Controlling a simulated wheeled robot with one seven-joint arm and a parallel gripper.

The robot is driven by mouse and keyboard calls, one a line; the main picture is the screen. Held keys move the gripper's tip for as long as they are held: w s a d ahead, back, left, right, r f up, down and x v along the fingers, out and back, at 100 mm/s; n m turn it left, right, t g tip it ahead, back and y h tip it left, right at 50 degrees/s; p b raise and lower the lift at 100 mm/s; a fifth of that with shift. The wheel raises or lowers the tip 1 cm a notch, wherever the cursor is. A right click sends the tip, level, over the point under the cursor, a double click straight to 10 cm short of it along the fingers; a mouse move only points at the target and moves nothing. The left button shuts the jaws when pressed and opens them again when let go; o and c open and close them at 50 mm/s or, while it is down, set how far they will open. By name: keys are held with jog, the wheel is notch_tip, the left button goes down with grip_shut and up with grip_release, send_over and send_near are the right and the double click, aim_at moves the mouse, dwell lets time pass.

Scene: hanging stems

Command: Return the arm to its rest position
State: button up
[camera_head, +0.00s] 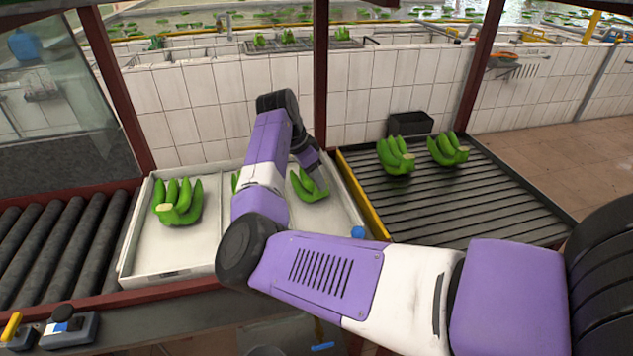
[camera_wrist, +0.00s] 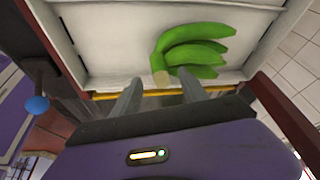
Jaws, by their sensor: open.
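My arm reaches across the head view from the lower right, with its purple and white links over the white tray (camera_head: 150,250). My gripper (camera_wrist: 158,95) is open in the wrist view, with two grey fingers apart and nothing between them. In the head view, the gripper end is mostly hidden behind my arm, near the right-hand green banana bunch (camera_head: 312,187). A green banana bunch (camera_wrist: 195,50) lies in the tray, just beyond the fingertips in the wrist view.
Another bunch (camera_head: 178,202) lies at the tray's left, and one is mostly hidden behind my arm. Two bunches (camera_head: 396,156) (camera_head: 447,150) lie on the slatted platform (camera_head: 450,210) at right. Rollers (camera_head: 60,240) are at left. Dark red posts (camera_head: 320,80) stand around the tray.

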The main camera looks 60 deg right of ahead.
jog(key=shift+b+v, duration=0.35)
jog(key=shift+v, duration=2.4)
